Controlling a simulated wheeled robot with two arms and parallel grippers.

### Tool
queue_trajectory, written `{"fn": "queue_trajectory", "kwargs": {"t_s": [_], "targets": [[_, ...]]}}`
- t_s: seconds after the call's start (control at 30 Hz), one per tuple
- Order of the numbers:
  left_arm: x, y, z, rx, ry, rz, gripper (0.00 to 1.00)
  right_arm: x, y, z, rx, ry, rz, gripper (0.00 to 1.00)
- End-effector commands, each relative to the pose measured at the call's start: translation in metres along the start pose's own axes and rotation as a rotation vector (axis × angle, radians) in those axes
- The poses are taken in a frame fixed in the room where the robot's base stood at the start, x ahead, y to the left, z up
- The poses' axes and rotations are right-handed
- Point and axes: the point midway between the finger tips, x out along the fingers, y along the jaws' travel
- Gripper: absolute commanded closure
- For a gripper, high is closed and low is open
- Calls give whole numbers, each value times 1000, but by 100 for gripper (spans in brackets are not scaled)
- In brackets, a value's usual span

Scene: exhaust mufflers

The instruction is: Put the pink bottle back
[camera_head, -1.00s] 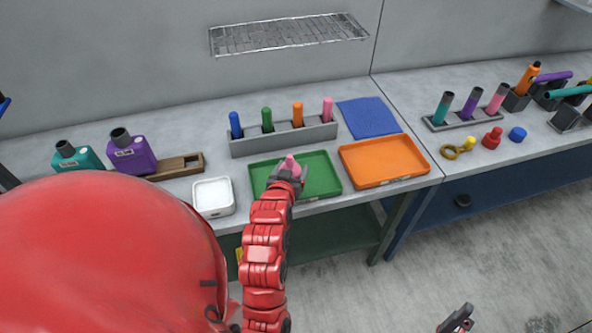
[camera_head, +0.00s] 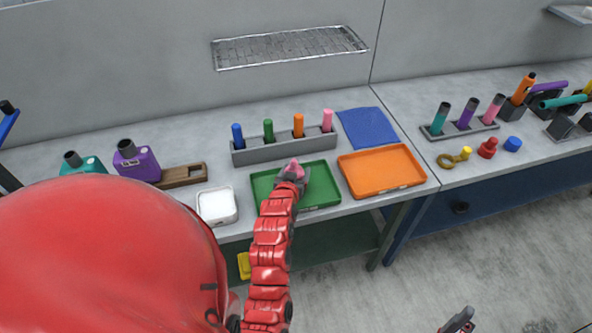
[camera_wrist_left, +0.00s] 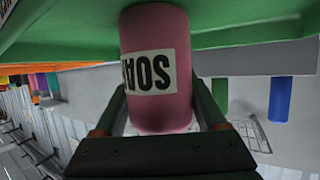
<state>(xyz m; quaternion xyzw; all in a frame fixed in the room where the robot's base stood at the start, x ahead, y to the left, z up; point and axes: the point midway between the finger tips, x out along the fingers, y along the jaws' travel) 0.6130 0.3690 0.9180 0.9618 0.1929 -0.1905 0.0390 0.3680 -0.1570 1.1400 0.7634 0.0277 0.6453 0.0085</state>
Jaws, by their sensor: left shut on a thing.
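The pink bottle (camera_head: 295,171) shows at the green tray (camera_head: 322,197), held in my left gripper (camera_head: 291,181). In the left wrist view the pink bottle (camera_wrist_left: 158,75), with a white label reading "SOA", is between the two fingers (camera_wrist_left: 160,112). The green tray (camera_wrist_left: 250,30) is close by there; I cannot tell whether the bottle touches it. A brown wooden holder (camera_head: 187,173) with a dark slot lies at the left, beside a purple bottle (camera_head: 136,162) and a teal bottle (camera_head: 82,163). My right gripper (camera_head: 458,321) is at the bottom edge, partly cut off.
A white dish (camera_head: 217,206) stands left of the green tray and an orange tray (camera_head: 381,170) right of it. Behind are a grey rack (camera_head: 284,147) with coloured pegs and a blue cloth (camera_head: 367,127). The back-left bench is clear.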

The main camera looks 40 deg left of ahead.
Motion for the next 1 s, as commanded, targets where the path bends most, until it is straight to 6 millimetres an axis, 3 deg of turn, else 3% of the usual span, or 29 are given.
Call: {"fn": "queue_trajectory", "kwargs": {"t_s": [0.1, 0.13, 0.27, 0.67, 1.0], "targets": [[2, 0, 3, 0, 1, 0, 82, -4, 0, 1, 0, 0, 0, 0], [1, 0, 3, 0, 1, 0, 23, -3, 0, 0, 0, 0, 0, 0], [1, 0, 2, 0, 1, 0, 0, -2, 0, 0, 0, 0, 0, 0], [-6, 0, 1, 0, 1, 0, 0, -3, 0, 1, 0, 0, 0, 0], [-60, 0, 2, 1, 4, 0, 0, -21, -1, 4, 0, 0, 0, 0]]}}
